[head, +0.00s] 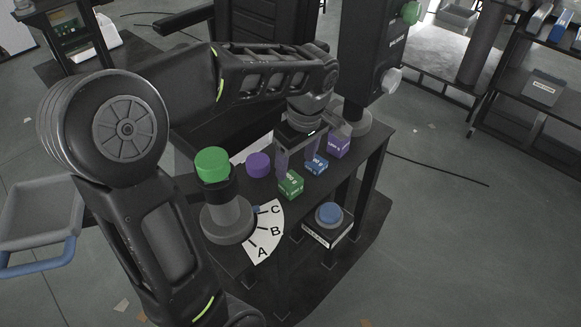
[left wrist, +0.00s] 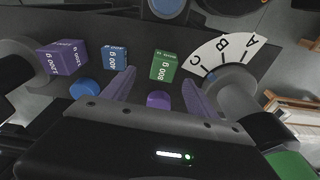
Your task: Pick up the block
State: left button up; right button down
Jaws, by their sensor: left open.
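A green block (head: 291,185) with a white label stands on the dark table; it also shows in the left wrist view (left wrist: 164,66). A smaller blue block (head: 317,166) stands beside it, also in the left wrist view (left wrist: 115,57). A larger purple block (head: 338,144) stands farther back, also in the left wrist view (left wrist: 62,57). My left gripper (head: 298,163) is open above the table near the green and blue blocks. In the left wrist view its purple fingers (left wrist: 157,92) are apart, with the green block beyond and roughly between them. I see nothing held. My right gripper is out of view.
A purple round piece (head: 258,165) and a green-topped dial (head: 213,163) with a lettered A-B-C plate (head: 266,233) are on the table's left. A blue button box (head: 329,222) sits at the front. A dark column (head: 376,45) rises behind.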

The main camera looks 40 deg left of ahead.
aim_at(291, 179)
pick_arm(q)
jog(key=shift+s+d, duration=0.1)
jog(key=shift+s, duration=0.05)
jog(key=shift+a+f, duration=0.25)
jog(key=shift+f, duration=1.05)
jog(key=f+p, duration=0.1)
jog(key=f, duration=0.1)
jog(key=a+f, duration=0.1)
jog(key=f, duration=0.1)
jog(key=shift+s+f+p, duration=0.1)
jog(key=shift+f+p, duration=0.2)
jog(key=shift+p, duration=0.05)
jog(key=shift+f, duration=0.3)
grip_shut()
